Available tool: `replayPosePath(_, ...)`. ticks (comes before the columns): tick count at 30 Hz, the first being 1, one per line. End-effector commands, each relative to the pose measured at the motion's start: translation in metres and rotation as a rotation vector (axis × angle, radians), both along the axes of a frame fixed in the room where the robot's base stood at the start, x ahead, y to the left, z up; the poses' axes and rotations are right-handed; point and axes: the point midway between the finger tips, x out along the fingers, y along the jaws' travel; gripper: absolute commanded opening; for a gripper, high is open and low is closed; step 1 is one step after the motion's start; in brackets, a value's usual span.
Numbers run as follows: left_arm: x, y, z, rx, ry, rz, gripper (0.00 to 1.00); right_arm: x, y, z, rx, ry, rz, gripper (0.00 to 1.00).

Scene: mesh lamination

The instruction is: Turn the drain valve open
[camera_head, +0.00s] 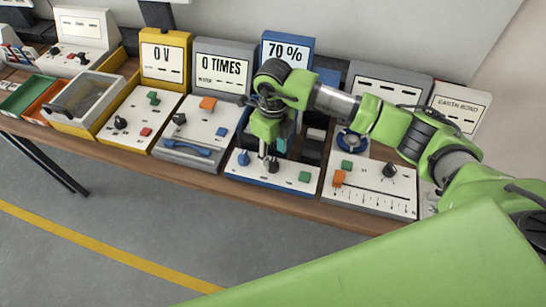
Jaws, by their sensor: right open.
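The blue-framed station with the "70 %" display (287,50) has a white front panel (285,180). A small blue knob (243,158) stands at the panel's left and a green block (305,177) at its right. I cannot tell for certain which control is the drain valve. My right gripper (271,163) is open and points down over the middle of this panel, right of the blue knob. Its dark fingertips are at or just above the panel, and I cannot tell whether they touch a control there. My arm hides part of the station behind. My left gripper is not in view.
Left stand the grey "0 TIMES" station (222,68) and the yellow "0 V" station (163,54). A panel with a black knob (389,170) and orange block (339,178) lies right. A blue round part (352,142) is behind it. The wooden table edge (210,182) runs along the front.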

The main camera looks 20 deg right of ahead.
Motion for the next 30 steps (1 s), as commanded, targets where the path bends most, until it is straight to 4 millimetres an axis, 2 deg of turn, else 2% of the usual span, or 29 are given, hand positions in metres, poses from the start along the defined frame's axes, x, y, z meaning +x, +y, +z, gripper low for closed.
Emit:
replayPosePath(3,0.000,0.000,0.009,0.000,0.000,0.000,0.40,-0.002,0.001,-0.019,-0.001,0.004,0.002,0.42)
replayPosePath(9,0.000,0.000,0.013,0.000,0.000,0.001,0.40,-0.001,0.001,-0.039,0.000,0.001,0.002,0.42)
replayPosePath(19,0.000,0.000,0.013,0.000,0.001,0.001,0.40,0.000,0.001,-0.043,0.001,0.000,0.002,0.42)
replayPosePath(20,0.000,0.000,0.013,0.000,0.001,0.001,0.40,0.000,0.001,-0.043,0.001,0.000,0.002,0.37)
replayPosePath(23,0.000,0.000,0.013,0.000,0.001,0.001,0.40,0.000,0.001,-0.043,0.001,0.000,0.002,0.11)
replayPosePath(24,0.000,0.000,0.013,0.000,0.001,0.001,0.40,0.000,0.001,-0.043,0.001,0.000,0.002,0.06)
replayPosePath(30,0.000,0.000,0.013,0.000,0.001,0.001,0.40,0.000,0.001,-0.043,0.001,0.000,-0.002,0.06)
